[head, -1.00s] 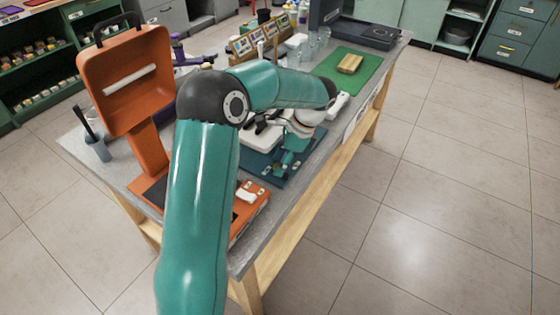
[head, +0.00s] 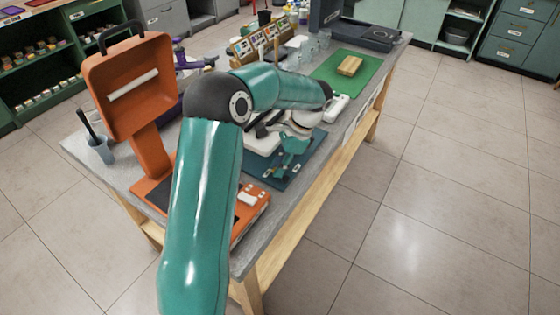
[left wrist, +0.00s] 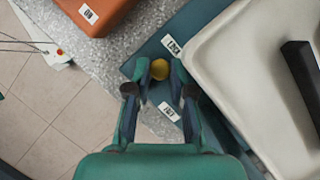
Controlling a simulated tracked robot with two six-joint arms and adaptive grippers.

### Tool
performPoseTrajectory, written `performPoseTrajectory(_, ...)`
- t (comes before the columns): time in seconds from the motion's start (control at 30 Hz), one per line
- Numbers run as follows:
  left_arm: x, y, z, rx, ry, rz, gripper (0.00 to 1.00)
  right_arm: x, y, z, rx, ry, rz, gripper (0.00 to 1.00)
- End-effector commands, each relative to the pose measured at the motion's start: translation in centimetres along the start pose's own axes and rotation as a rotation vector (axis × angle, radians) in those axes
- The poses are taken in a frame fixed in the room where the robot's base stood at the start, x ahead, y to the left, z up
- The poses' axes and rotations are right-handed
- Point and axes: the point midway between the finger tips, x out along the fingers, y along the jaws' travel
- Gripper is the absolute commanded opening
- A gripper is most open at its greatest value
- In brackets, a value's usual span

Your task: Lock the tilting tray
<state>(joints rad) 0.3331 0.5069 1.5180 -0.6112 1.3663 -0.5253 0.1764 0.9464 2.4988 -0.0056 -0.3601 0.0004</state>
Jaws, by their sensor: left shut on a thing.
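The cream tilting tray (left wrist: 235,75) with a black handle (left wrist: 301,66) fills the right of the left wrist view. It sits over a dark teal base plate (left wrist: 150,55), which also shows in the head view (head: 309,160). A round yellow knob (left wrist: 160,69) is at the plate's edge, closer to the label "LOCK" (left wrist: 172,45) than to the other label (left wrist: 170,111), which seems to read "FREE". My left gripper (left wrist: 160,76) is shut on the yellow knob, with a finger on either side. In the head view my left gripper (head: 288,164) partly hides the tray. My right gripper is out of view.
An orange device (head: 133,85) with an upright panel stands on the left of the grey table; its base (left wrist: 95,12) is beside the plate. A green mat (head: 345,70) with a wooden block (head: 349,66) lies farther back. The floor right of the table is clear.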

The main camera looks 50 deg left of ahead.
Motion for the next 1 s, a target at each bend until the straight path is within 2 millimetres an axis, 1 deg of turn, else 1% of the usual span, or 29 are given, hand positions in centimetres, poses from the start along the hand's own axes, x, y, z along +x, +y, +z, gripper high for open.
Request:
performPoseTrajectory(0.2, 0.01, -0.03, 0.02, -0.001, 0.0, -0.001, 0.0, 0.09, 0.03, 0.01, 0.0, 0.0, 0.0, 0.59)
performPoseTrajectory(0.23, 0.01, -0.03, 0.02, -0.001, 0.0, -0.001, 0.27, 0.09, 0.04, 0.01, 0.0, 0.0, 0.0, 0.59)
performPoseTrajectory(0.33, 0.01, -0.03, 0.02, 0.0, 0.0, -0.002, 0.44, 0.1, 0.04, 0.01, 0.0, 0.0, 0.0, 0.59)
performPoseTrajectory(0.37, 0.01, -0.03, 0.02, 0.0, 0.0, -0.002, 0.47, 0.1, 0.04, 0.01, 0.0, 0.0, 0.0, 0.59)
performPoseTrajectory(0.83, 0.0, -0.14, 0.03, 0.004, 0.001, -0.007, 0.47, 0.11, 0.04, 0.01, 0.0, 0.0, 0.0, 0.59)
performPoseTrajectory(1.0, 0.13, -0.23, -0.2, 0.072, 0.002, -0.037, 0.47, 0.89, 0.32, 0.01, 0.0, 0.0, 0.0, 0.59)
